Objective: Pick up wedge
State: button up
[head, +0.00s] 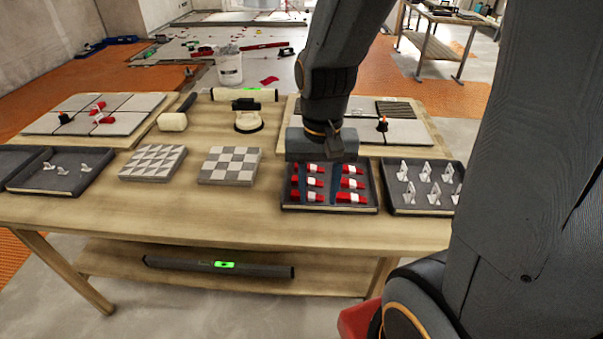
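Several red wedges with white parts (351,183) lie in rows in a dark tray (330,209) at the right of the wooden table. My gripper (320,166) hangs pointing down over the back part of this tray. Its body covers the tray's back edge and may hide part of the back row of wedges.
A tray of white clips (428,207) stands right of the wedge tray. Grey tile panels (100,135), a mallet (173,121) and a suction cup (248,122) lie behind. The front table strip is clear.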

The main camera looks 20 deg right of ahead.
jog(key=w+r+m+p, duration=0.2)
jog(key=w+m+p, duration=0.2)
jog(key=w+m, duration=0.4)
jog(key=m+p, duration=0.3)
jog(key=m, duration=0.6)
send_near(308, 182)
jog(key=a, duration=0.2)
jog(key=shift+w+d+r+m, duration=0.1)
jog(key=shift+w+m, duration=0.35)
jog(key=shift+m, duration=0.45)
jog(key=shift+w+f, duration=0.15)
jog(key=shift+f, duration=0.4)
jog(key=shift+w+f+p, duration=0.15)
jog(key=shift+f+p, duration=1.25)
jog(key=shift+f, duration=2)
jog(key=shift+c, duration=0.3)
grip_shut()
